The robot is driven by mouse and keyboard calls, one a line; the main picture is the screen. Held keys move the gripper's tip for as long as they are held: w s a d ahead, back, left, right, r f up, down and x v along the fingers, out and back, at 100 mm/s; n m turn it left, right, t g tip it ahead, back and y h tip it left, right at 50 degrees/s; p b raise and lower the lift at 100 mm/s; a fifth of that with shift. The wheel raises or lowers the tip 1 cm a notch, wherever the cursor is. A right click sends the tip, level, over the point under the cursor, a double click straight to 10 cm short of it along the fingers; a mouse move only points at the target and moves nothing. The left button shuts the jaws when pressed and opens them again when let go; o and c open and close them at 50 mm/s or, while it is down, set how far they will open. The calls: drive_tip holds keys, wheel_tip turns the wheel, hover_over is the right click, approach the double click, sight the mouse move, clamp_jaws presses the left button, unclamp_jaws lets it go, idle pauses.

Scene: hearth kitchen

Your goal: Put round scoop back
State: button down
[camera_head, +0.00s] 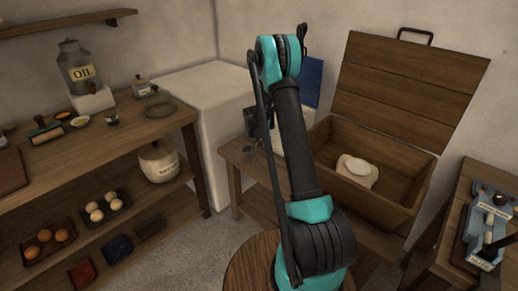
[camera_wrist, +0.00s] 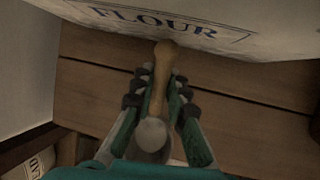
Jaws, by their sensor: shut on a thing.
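In the wrist view, the round scoop (camera_wrist: 151,136) has a pale wooden handle and a rounded greyish head, with the head nearer the camera. My gripper (camera_wrist: 158,92) is shut on its handle, one dark-padded finger on each side. The handle's far end lies close to a white container lettered FLOUR (camera_wrist: 185,25); I cannot tell whether they touch. In the head view my arm hides the scoop and most of the gripper. A white shape (camera_head: 305,136) partly shows behind the arm, on or near the small wooden table (camera_head: 240,156).
An open wooden chest (camera_head: 392,125) with a pale sack (camera_head: 357,172) inside stands right of my arm. A side table (camera_head: 450,250) with a blue-grey device (camera_head: 487,222) stands at right.

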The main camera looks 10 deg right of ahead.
sight(259, 153)
drive_tip(key=shift+f, duration=1.6)
drive_tip(key=shift+f, duration=0.15)
drive_tip(key=c, duration=1.5)
unclamp_jaws()
drive_tip(key=s+a+r+m, duration=0.2)
drive_tip(key=s+r+m, duration=0.4)
drive_tip(key=s+r, duration=0.9)
drive_tip(key=s+r+m+y, duration=0.1)
drive_tip(key=s+r+m, duration=0.1)
drive_tip(key=s+m, duration=0.7)
drive_tip(key=s+r+m+y, duration=0.1)
drive_tip(key=s+m, duration=0.9)
drive_tip(key=s, duration=1.2)
drive_tip(key=shift+r, duration=0.65)
